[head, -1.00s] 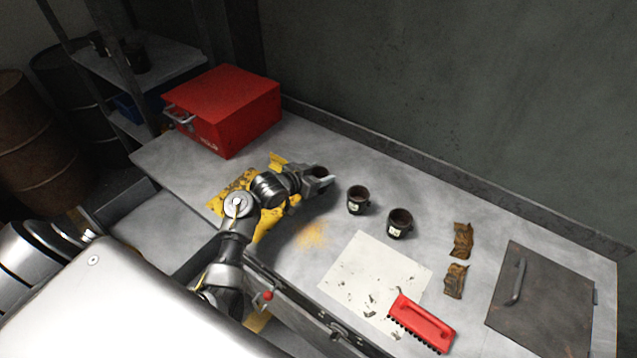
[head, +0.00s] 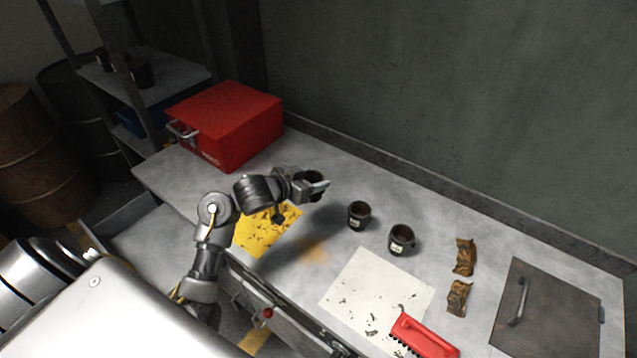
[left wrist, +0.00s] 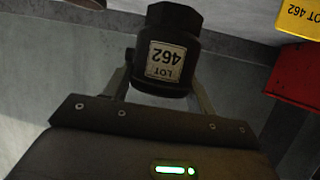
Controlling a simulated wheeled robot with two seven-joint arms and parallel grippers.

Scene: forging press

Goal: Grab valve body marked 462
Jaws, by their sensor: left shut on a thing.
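The valve body marked 462 (left wrist: 166,58) is a dark, cup-like part with a pale label reading "LOT 462", upside down in the left wrist view. My left gripper (head: 318,186) is shut on it, with one finger on each side. In the head view the held valve body (head: 313,176) is partly hidden by the gripper and appears above the bench. Two similar dark valve bodies (head: 359,215) (head: 401,239) with white labels stand upright on the bench to the right; their labels are too small to read. My right gripper is not in view.
A red box (head: 225,125) stands at the bench's back left. A yellow sheet (head: 262,236), a white sheet (head: 350,290), a red brush (head: 424,338), brown crumpled pieces (head: 465,257) and a dark plate with a handle (head: 560,310) lie on the bench. A yellow "LOT 462" sign (left wrist: 300,18) shows in the left wrist view.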

